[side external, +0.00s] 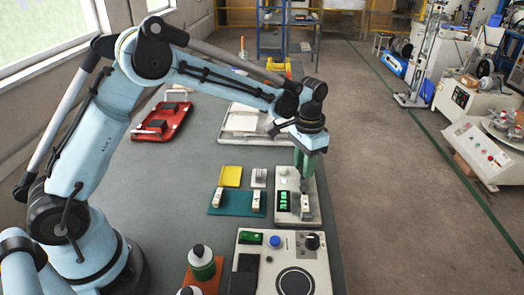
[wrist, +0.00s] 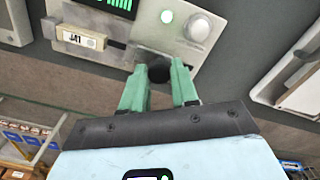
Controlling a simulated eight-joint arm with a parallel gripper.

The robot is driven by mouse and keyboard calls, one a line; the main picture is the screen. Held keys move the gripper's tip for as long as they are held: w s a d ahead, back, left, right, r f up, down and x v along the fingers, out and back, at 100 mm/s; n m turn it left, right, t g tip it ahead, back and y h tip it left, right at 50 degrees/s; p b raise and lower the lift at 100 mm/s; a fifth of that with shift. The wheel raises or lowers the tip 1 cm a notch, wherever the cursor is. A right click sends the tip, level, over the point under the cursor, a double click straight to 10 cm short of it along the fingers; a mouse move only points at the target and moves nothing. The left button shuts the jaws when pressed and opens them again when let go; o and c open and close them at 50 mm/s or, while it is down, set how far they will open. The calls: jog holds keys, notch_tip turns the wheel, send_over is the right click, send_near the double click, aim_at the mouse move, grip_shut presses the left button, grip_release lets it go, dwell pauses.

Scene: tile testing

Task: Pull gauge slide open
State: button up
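The gauge (side external: 280,173) is a pale box on the bench with a green-lit display. It also shows at the top of the wrist view (wrist: 140,42). A small pale tile marked "J41" (wrist: 78,39) sits in a slot along its edge. A round black knob (wrist: 158,72), seemingly the slide's handle, sticks out from that same edge. My gripper (wrist: 160,72) has its green fingers on either side of this knob. The knob fills most of the gap, but whether the fingers touch it is unclear. In the side view my gripper (side external: 307,166) is low over the gauge and hides part of it.
A teal mat (side external: 237,203) with two small labelled tiles lies left of the gauge, with a yellow pad (side external: 230,176) behind it. A larger panel (side external: 262,262) with knobs stands in front. A red tray (side external: 178,124) and a pale tray (side external: 227,138) are farther back.

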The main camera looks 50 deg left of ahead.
jog(key=o, duration=0.4)
jog(key=shift+w+a, duration=0.1)
jog(key=shift+r, duration=3)
jog(key=shift+s+r, duration=0.2)
jog(key=s+a+r+n+t, duration=0.1)
jog(key=s+a+t, duration=0.1)
jog(key=s, duration=0.7)
jog(key=s+a+r+n+t, duration=0.2)
jog(key=s+t, duration=0.3)
jog(key=s, duration=0.5)
jog(key=shift+s+a+r, duration=0.25)
jog(key=shift+a+r, duration=0.05)
jog(key=shift+a, duration=0.2)
